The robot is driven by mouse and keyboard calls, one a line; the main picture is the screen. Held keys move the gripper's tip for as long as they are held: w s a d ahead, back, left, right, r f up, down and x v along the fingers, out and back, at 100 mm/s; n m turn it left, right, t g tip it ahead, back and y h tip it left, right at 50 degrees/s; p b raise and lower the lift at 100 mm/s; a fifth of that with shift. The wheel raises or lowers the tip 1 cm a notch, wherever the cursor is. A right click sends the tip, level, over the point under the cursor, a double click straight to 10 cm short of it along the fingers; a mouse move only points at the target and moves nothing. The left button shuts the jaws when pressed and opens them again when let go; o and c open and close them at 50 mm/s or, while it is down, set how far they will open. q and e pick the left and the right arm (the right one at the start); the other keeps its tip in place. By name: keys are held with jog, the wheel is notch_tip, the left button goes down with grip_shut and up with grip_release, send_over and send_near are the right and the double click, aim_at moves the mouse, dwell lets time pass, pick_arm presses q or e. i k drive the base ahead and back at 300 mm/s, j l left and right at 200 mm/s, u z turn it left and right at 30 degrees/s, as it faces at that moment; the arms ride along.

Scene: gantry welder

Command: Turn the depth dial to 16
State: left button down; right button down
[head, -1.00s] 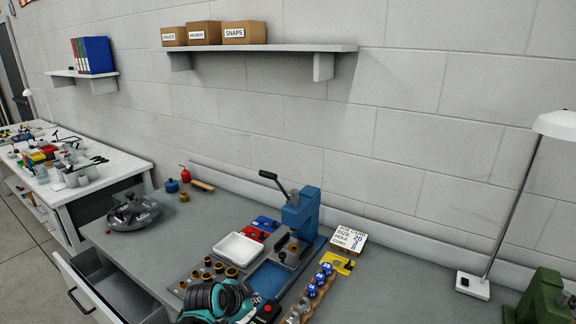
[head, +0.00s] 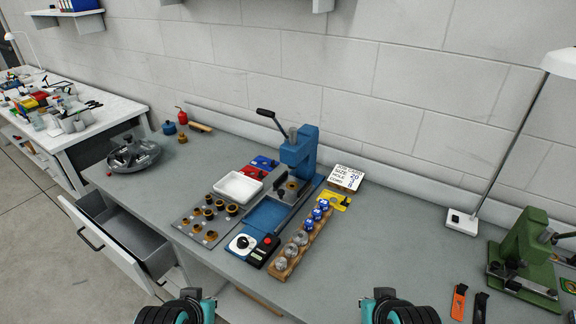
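The depth dial (head: 242,243) looks to be the round black knob on a small white plate at the front left corner of the blue press base. Its marks are too small to read, so its setting cannot be told. The blue press (head: 300,152) stands behind it, with its black-handled lever raised to the left. Teal and black parts of my two arms show at the bottom edge, left and right of the middle, apart from the press. No gripper fingers show in the picture.
A black box with a red button (head: 262,251) sits right beside the dial. A wooden rack (head: 283,265) of blue and metal pieces stands to its right, and a plate of brass-coloured rings (head: 193,222) to its left. An open drawer (head: 112,238) juts out at left.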

aim_at(242, 243)
jog(key=i+j+z, duration=0.1)
jog(key=j, duration=0.25)
jog(key=i+j+z, duration=0.15)
jog(key=j, duration=0.2)
jog(key=i+j+z, duration=0.1)
jog(key=j, duration=0.25)
jog(key=i+j+z, duration=0.1)
jog(key=j, duration=0.3)
